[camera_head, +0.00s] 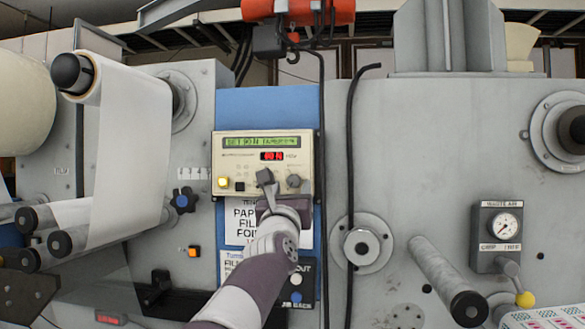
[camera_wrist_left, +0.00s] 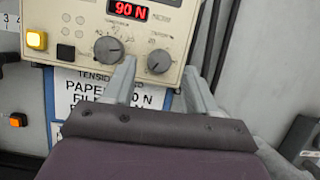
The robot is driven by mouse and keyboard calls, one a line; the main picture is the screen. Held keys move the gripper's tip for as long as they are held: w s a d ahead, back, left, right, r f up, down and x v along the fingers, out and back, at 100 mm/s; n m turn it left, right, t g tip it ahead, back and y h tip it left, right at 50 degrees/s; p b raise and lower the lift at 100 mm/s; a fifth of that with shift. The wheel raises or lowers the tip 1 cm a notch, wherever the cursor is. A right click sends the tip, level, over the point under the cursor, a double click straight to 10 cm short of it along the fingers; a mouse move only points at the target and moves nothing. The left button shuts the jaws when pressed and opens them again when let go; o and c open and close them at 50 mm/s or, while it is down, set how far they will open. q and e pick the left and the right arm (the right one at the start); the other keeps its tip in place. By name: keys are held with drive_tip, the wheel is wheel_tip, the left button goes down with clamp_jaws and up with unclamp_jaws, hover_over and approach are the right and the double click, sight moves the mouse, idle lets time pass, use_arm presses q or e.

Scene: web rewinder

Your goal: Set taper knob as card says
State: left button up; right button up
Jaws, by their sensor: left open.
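A beige control panel (camera_head: 228,160) has a green text display (camera_head: 262,142) about setting 90 N and taper, and a red display (camera_head: 278,156) reading 90 N. In the left wrist view its left knob (camera_wrist_left: 108,49) and right knob (camera_wrist_left: 159,61) show; the small knob labels are unreadable. My left gripper (camera_wrist_left: 160,68) is open, its fingertips on either side of the right knob; contact cannot be told.
A lit yellow button (camera_head: 223,182) is at the panel's lower left. A blue star knob (camera_head: 184,200) and an orange button (camera_head: 194,251) sit left. A lower card (camera_head: 230,262) is partly behind my arm. Black cables (camera_head: 323,120) hang just right of the panel.

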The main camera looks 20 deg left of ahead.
sight(294, 181)
use_arm(q)
drive_tip(key=shift+p+x, duration=0.65)
drive_tip(key=shift+x, duration=0.6)
use_arm(e)
wheel_tip(294, 181, up, 2)
drive_tip(key=shift+r, duration=0.15)
